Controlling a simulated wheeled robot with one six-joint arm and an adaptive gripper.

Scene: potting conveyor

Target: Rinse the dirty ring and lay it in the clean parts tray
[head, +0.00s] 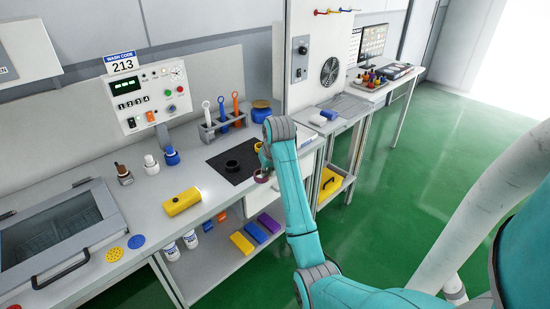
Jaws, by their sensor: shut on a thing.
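My gripper (263,170) is at the right end of the main bench, mostly hidden behind my teal arm. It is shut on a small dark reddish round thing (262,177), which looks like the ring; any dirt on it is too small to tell. It is held over or beside the front edge, just right of a black square mat (222,174). A black round fitting (232,165) stands on the mat. I cannot tell which container is the clean parts tray.
A control panel with a "WASH CODE 213" sign (122,62) stands at the back. A yellow block (182,202), small bottles (172,156) and a tool rack (222,127) are on the bench. A lidded glass-topped box (60,235) is at left. Green floor at right is clear.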

